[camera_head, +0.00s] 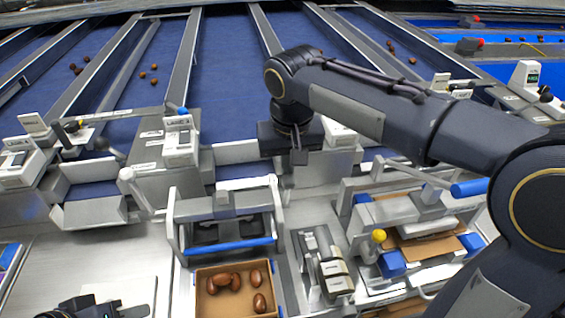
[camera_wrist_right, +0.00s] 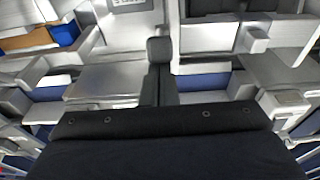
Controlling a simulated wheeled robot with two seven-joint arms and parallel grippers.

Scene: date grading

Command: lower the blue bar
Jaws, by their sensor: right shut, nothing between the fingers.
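A blue bar (camera_head: 230,245) runs level across the front of a grey frame (camera_head: 173,225), just behind a cardboard box of brown dates. A second, shorter blue bar (camera_head: 470,187) sits at the end of a grey lever on the right, partly behind my right arm. My right gripper (camera_head: 299,158) points down above the grey machinery, behind and to the right of the first bar, touching neither. Its fingers are shut and empty, also in the wrist view (camera_wrist_right: 159,52). A dark part of my left gripper (camera_head: 92,309) shows at the bottom left edge; its fingers are unclear.
The cardboard box (camera_head: 200,303) holds several dates. A yellow-knobbed lever (camera_head: 378,237) and blue blocks stand at the right. Grey control boxes (camera_head: 181,140) line the ends of blue conveyor lanes (camera_head: 225,75) with scattered dates. Bare metal worktop (camera_head: 100,265) lies at left.

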